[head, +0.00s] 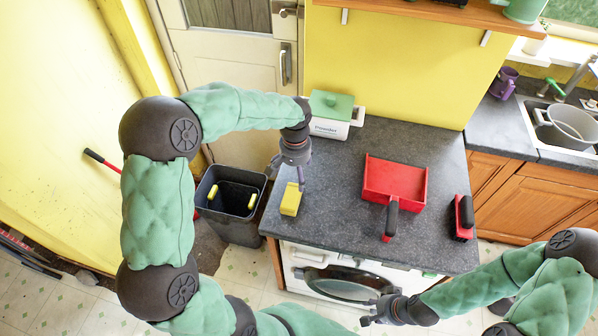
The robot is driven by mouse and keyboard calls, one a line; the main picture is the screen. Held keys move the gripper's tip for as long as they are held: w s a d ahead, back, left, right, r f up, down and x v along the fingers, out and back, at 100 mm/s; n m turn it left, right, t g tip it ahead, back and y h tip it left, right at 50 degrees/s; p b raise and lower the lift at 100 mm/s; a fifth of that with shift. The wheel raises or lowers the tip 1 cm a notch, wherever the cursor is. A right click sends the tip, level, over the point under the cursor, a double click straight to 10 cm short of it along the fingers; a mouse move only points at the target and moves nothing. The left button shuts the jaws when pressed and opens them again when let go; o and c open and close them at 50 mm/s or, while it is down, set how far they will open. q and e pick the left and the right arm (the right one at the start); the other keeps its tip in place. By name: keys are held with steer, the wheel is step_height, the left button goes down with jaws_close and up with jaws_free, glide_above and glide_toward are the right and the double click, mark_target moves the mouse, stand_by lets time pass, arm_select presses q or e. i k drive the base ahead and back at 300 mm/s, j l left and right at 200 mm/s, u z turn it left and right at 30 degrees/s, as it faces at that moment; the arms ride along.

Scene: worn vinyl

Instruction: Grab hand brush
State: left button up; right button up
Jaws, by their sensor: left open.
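The hand brush (464,218), red with a black handle, lies near the right edge of the dark grey counter (340,185), to the right of the red dustpan (376,180). My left gripper (289,172) is open and points down over the left part of the counter, just above and behind a yellow block like a sponge (291,199). It is far from the brush, with the dustpan between them. My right gripper (368,311) hangs low in front of the counter and washing machine, apart from the brush. Its finger gap is too small to judge.
A white powder box (330,128) with a green lid stands at the back left of the counter. A dark bin (232,228) stands on the floor left of it. A sink with a grey pot (572,126) is at right. The counter behind the dustpan is clear.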

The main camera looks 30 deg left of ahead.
mark_target(462, 222)
steer(key=i+l, duration=0.1)
steer(key=l, duration=0.35)
steer(key=i+l, duration=0.1)
steer(key=l, duration=0.35)
steer(key=i+l, duration=0.1)
steer(key=l, duration=0.3)
steer(key=i+l, duration=0.1)
steer(key=l, duration=0.35)
steer(key=i+l, duration=0.1)
steer(key=l, duration=0.35)
steer(key=i+l, duration=0.1)
steer(key=l, duration=0.35)
